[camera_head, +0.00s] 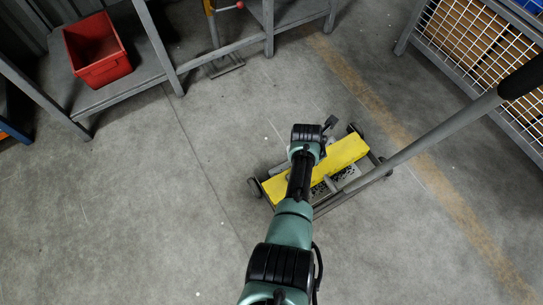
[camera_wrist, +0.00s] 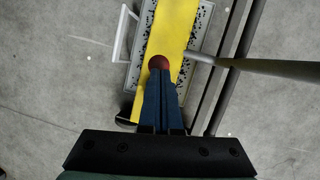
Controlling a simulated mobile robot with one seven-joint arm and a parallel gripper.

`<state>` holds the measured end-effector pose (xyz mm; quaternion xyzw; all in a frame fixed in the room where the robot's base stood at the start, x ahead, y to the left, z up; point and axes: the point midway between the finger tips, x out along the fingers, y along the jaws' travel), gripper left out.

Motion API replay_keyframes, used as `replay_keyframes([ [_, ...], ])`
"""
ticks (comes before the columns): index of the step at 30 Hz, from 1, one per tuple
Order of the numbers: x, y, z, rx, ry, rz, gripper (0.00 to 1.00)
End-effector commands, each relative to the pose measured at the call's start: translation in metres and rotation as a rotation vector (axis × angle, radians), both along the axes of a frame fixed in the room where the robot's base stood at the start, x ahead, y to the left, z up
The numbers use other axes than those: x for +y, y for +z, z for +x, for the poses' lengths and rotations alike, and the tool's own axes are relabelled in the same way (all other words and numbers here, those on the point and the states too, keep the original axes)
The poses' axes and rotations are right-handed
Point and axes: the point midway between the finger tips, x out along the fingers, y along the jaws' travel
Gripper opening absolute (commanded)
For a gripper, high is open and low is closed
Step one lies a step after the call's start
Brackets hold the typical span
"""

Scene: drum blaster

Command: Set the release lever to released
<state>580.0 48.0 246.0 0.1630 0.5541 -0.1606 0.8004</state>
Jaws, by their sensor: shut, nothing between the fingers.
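A yellow magnet sweeper (camera_head: 343,153) on wheels stands on the floor under my arm. It also shows in the wrist view (camera_wrist: 172,28). A pale loop-shaped bar (camera_wrist: 123,32) sticks out from its side; I cannot tell whether this is the release lever. A round dark red knob (camera_wrist: 159,62) shows right at my fingertips, over the yellow body. I cannot tell whether it touches them or what it is fixed to. My gripper (camera_wrist: 160,73) has its blue fingers closed together, with nothing between them. In the head view my wrist hides part of the sweeper.
A long grey handle (camera_head: 432,136) with a black grip slants up right from the sweeper. Dark bits (camera_wrist: 202,22) cling along its plate. A red bin (camera_head: 98,52) sits on a bench at upper left, a mesh cage (camera_head: 478,45) at upper right. Floor around is clear.

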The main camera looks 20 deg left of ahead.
Motion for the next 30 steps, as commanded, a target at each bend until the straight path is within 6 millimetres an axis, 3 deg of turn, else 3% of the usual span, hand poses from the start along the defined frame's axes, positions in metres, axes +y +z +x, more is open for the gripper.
replay_keyframes([
  [23, -0.007, -0.005, 0.008, -0.002, -0.002, -0.001, 0.0],
  [30, 0.0, 0.006, 0.004, -0.002, 0.0, -0.001, 0.0],
])
